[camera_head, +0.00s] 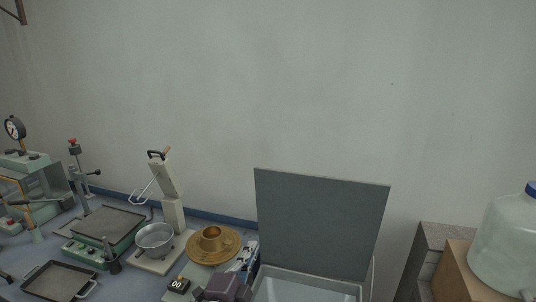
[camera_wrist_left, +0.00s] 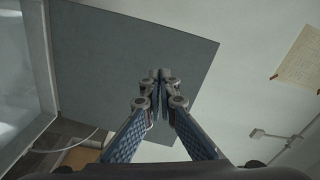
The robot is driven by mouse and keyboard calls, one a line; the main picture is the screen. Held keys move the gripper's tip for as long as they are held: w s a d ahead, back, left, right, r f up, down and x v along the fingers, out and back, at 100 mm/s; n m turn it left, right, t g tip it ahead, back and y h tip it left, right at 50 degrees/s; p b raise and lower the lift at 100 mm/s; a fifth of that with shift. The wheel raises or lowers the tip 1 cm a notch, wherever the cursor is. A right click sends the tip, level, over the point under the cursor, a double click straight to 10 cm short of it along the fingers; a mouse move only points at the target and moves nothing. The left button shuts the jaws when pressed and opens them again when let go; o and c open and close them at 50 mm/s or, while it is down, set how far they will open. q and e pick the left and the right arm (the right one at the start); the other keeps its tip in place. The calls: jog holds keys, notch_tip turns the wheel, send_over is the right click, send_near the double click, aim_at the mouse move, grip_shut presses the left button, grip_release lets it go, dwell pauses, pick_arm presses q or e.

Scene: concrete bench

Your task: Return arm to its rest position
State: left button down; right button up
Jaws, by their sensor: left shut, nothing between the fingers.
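My left gripper (camera_head: 250,247) shows low in the head view, at the lower edge beside the left side of an open box. In the left wrist view its blue fingers (camera_wrist_left: 160,76) meet at the tips, shut with nothing between them. Behind them in that view is the flat grey lid (camera_wrist_left: 105,60). In the head view the lid (camera_head: 322,225) stands raised at the back of the pale box (camera_head: 300,275). Most of my left arm lies out of the picture. My right gripper is not in view.
Left of the gripper are a brass flanged piece (camera_head: 212,243), a metal bowl (camera_head: 155,237) on a stand, a green-based plate device (camera_head: 103,228) and a black tray (camera_head: 58,280). At right a large bottle (camera_head: 508,245) stands on a cardboard box (camera_head: 455,272). The wall above is clear.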

pick_arm(q)
jog(key=s+a+f+n+g+y, duration=0.2)
jog(key=s+a+f+n+g, duration=0.3)
jog(key=s+f, duration=0.55)
jog(key=s+a+f+n+g+y, duration=0.1)
jog(key=s+a+f+n+g, duration=0.5)
jog(key=s, duration=0.7)
jog(key=s+a+f+n+g+y, duration=0.1)
jog(key=s+a+n+g, duration=0.15)
jog(key=s, duration=0.55)
jog(key=s+a+f+n+g+y, duration=0.1)
jog(key=s+a+f+n, duration=0.15)
jog(key=s, duration=0.45)
notch_tip(320, 180, down, 29)
jog(key=s+b, duration=0.2)
jog(key=b, duration=0.2)
jog(key=s+a+f+g+b, duration=0.2)
jog(key=s+f+b, duration=0.1)
jog(key=s+f, duration=1.4)
notch_tip(320, 180, down, 2)
jog(key=shift+a+f+m, duration=0.15)
jog(key=shift+m, duration=0.15)
jog(key=shift+s, duration=0.1)
dwell(0.3)
